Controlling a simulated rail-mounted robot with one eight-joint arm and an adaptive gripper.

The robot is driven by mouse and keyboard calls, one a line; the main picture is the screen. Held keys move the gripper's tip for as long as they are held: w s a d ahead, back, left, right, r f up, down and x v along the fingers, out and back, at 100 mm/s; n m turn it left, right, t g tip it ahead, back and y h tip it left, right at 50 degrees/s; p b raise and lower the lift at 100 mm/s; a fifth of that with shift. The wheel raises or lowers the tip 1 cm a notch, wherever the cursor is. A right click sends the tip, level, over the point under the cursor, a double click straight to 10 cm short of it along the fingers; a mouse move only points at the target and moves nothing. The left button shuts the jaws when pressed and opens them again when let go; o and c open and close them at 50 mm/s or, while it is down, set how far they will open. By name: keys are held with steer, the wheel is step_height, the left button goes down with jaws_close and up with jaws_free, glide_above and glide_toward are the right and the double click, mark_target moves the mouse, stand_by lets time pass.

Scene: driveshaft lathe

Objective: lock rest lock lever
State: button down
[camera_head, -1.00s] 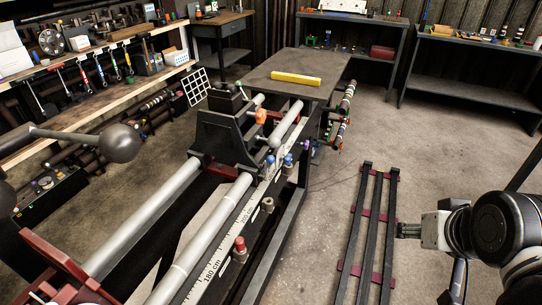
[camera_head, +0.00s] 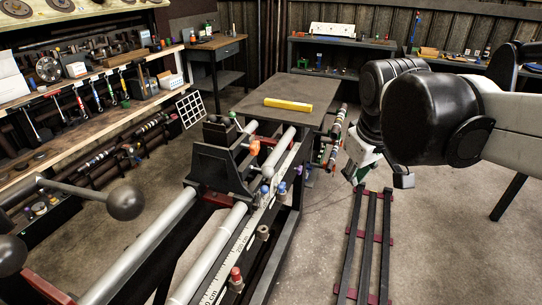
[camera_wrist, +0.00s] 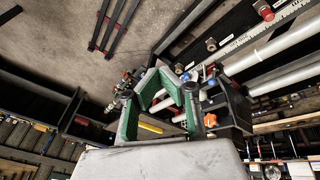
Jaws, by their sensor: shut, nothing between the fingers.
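The black rest (camera_head: 222,165) straddles the two round rails of the lathe in the head view. An orange knob (camera_head: 254,147) is on its right side. A grey ball (camera_head: 267,171) and blue knobs (camera_head: 282,187) are near its right foot; I cannot tell which one belongs to the lock lever. The rest also shows in the wrist view (camera_wrist: 236,104), right of the fingers, with the orange knob (camera_wrist: 210,120). My gripper (camera_head: 354,174) is right of the rest, apart from it, pointing down. Its green fingers (camera_wrist: 160,76) are shut and empty.
A dark table (camera_head: 284,93) with a yellow bar (camera_head: 288,104) stands behind the rest. A low black rack (camera_head: 368,245) lies on the floor at the right. A large grey ball handle (camera_head: 125,201) is at the front left. Open floor lies between lathe and rack.

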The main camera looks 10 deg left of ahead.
steer(key=w+a+n+g+h+p, duration=0.1)
steer(key=w+a+n+g+p, duration=0.15)
steer(key=w+a+n, duration=0.7)
steer(key=w+a+f+p, duration=0.2)
steer(key=a, duration=0.8)
steer(key=w+a+f+n+h+p, duration=0.1)
steer(key=w+a+f, duration=0.1)
steer(key=a, duration=0.9)
steer(key=shift+f+g+h+p, duration=0.3)
steer(key=shift+f+g+p, duration=0.05)
steer(key=shift+f, duration=0.15)
glide_toward(261, 196)
steer(key=a+f, duration=0.1)
steer(key=w+a+f, duration=0.1)
steer(key=shift+a, duration=0.3)
steer(key=shift+d+f, duration=0.45)
steer(key=shift+d, duration=0.45)
steer(key=shift+d+f, duration=0.45)
steer(key=shift+d, duration=0.4)
steer(key=shift+s, duration=0.15)
